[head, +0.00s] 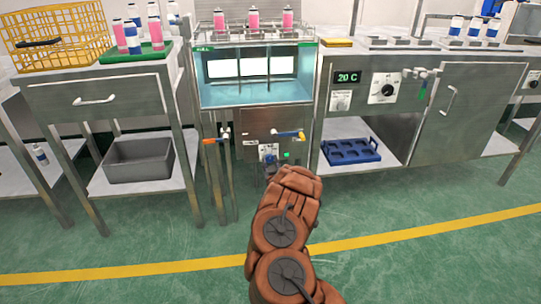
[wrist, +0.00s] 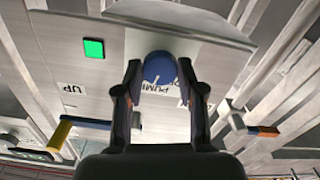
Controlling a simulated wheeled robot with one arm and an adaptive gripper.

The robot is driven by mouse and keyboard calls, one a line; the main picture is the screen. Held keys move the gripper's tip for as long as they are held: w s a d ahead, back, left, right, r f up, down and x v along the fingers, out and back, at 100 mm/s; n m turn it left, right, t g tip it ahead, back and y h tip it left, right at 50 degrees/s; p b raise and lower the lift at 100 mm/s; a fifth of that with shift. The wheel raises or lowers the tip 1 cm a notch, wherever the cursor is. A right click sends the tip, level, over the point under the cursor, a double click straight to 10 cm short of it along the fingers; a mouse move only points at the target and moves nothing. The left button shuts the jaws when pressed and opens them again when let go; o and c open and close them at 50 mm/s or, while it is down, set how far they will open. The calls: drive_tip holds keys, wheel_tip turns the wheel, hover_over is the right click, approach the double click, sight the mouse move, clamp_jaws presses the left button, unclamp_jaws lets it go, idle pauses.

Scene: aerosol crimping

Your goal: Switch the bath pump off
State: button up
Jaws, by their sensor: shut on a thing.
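The pump knob (wrist: 158,66) is a round blue knob on a grey metal panel, with a partly hidden label reading PUMP beside it. My gripper (wrist: 160,76) is shut on this knob, with one dark finger on each side of it. In the head view my arm reaches to the panel under the bath, and my gripper (head: 270,165) is small and partly hidden there. A square green lamp (wrist: 93,48) glows on the panel; it also shows in the head view (head: 286,155). The water bath (head: 255,95) stands above, with a lit window.
A valve with a yellow and blue handle (head: 289,135) and an orange-handled valve (head: 213,141) flank the panel closely. A grey tub (head: 138,160) and a blue tray (head: 350,150) sit on lower shelves either side. The green floor in front is clear.

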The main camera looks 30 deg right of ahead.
drive_tip(key=n+p, duration=0.1)
drive_tip(key=p, duration=0.2)
drive_tip(key=n+p, duration=0.2)
drive_tip(key=p, duration=0.1)
drive_tip(key=n+p, duration=0.2)
drive_tip(key=p, duration=0.1)
drive_tip(key=shift+a+r, duration=0.1)
drive_tip(key=shift+r, duration=0.25)
drive_tip(key=n+p, duration=0.3)
drive_tip(key=shift+f+p, duration=0.2)
drive_tip(key=shift+p, duration=0.15)
drive_tip(key=shift+f+n, duration=0.15)
drive_tip(key=shift+n, duration=0.15)
drive_tip(key=o, duration=1.1)
drive_tip(key=shift+o, duration=0.2)
drive_tip(key=shift+s, duration=0.1)
drive_tip(key=v, duration=1.1)
drive_tip(key=shift+s+a, duration=0.15)
drive_tip(key=shift+s, duration=0.2)
